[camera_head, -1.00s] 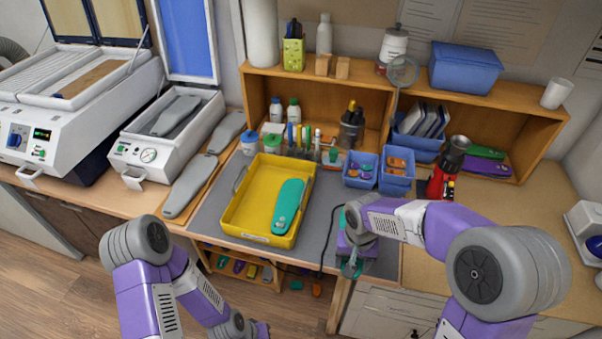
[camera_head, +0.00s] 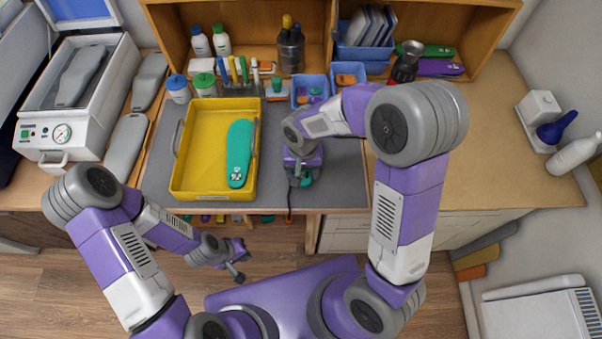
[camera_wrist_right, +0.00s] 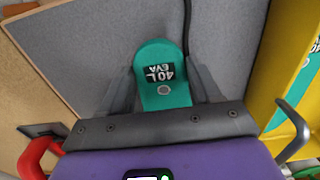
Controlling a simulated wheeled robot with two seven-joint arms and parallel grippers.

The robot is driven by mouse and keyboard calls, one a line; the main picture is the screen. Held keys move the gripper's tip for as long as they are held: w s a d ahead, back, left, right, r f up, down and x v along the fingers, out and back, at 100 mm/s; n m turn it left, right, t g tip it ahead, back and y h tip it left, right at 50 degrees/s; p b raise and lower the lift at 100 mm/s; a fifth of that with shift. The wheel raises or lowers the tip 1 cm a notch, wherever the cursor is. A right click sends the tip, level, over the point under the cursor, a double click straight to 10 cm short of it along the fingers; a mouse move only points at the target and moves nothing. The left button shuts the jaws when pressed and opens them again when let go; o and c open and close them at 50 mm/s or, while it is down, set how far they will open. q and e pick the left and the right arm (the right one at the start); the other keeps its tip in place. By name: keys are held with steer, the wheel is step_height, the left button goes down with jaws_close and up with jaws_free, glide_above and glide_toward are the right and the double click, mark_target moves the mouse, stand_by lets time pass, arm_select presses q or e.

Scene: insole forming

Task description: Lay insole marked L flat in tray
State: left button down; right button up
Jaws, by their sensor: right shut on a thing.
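The teal insole marked 40 L EVA (camera_wrist_right: 162,72) is between the fingers of my right gripper (camera_wrist_right: 160,95) in the right wrist view. In the head view my right gripper (camera_head: 302,176) is over the grey mat, right of the yellow tray (camera_head: 180,185); it hides most of the held insole. Another teal insole (camera_head: 240,148) lies lengthwise in the right half of the tray. Its label is too small to read fully. My left gripper (camera_head: 240,264) hangs low in front of the table; its finger gap is unclear.
Blue bins (camera_head: 307,90), bottles and pens stand behind the tray. A black cable (camera_head: 289,195) runs over the mat near my right gripper. The wooden worktop at right (camera_head: 480,140) has free room.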

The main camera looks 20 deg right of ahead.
step_height(320, 180, down, 2)
steer(key=shift+f, duration=0.2)
steer(key=shift+c, duration=0.5)
